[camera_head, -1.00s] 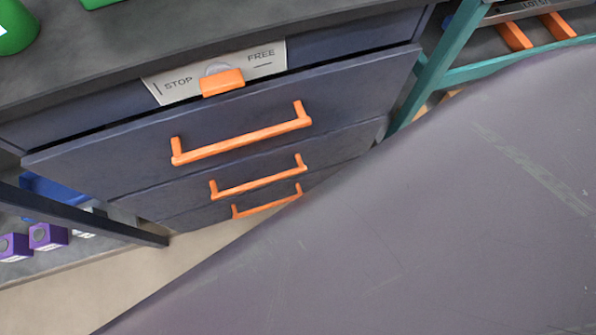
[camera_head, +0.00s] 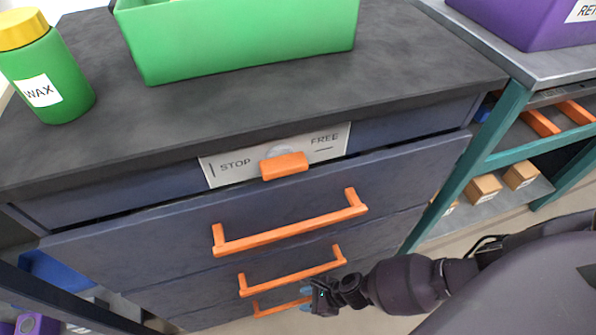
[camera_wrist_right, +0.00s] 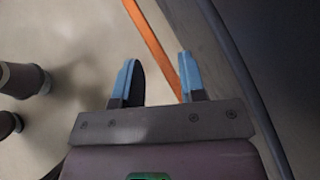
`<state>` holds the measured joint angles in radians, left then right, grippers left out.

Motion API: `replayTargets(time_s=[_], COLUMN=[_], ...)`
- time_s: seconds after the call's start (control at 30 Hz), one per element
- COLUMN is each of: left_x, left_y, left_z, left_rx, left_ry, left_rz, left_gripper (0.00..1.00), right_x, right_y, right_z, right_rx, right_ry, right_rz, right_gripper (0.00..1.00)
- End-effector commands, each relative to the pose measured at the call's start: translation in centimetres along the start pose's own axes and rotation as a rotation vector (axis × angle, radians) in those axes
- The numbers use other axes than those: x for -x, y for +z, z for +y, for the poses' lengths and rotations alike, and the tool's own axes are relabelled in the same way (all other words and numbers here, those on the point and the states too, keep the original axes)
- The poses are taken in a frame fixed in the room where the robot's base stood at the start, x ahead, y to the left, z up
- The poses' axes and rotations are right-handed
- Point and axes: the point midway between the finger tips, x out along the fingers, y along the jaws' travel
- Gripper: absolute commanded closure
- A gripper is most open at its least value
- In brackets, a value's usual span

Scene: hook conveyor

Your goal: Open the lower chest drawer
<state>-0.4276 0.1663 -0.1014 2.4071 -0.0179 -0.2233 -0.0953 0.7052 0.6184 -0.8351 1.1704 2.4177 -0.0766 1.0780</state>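The dark blue chest (camera_head: 130,250) has stacked drawers with orange bar handles, all closed or nearly flush. The top handle (camera_head: 290,228) and middle handle (camera_head: 292,272) are clear. The lowest handle (camera_head: 270,309) shows partly, its right end hidden by my right gripper (camera_head: 306,294). In the right wrist view, the gripper's blue fingers (camera_wrist_right: 158,75) are open and apart. An orange bar (camera_wrist_right: 150,35) runs between them, and I cannot tell whether it touches a finger. My left gripper is not in view.
A STOP/FREE panel (camera_head: 235,168) with an orange slider (camera_head: 284,166) sits above the drawers. A green bin (camera_head: 240,45) and a green WAX jar (camera_head: 55,85) stand on top. A teal-framed shelf (camera_head: 470,165) stands at the right.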

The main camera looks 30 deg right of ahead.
Motion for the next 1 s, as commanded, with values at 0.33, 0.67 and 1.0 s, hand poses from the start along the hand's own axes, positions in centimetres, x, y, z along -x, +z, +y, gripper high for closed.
replayTargets(time_s=[0.33,0.67,1.0], left_x=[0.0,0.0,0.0], left_y=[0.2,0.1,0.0], left_z=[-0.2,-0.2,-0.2], left_rx=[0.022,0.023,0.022], left_ry=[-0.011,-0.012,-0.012], left_rz=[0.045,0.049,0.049], left_gripper=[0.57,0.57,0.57], right_x=[-2.7,-2.6,-2.7], right_y=[-0.1,0.1,0.1], right_z=[0.0,-0.1,-0.1], right_rx=[0.000,0.001,-0.001], right_ry=[0.000,-0.001,-0.002], right_rz=[0.001,-0.001,0.000], right_gripper=[0.62,0.76,1.00])
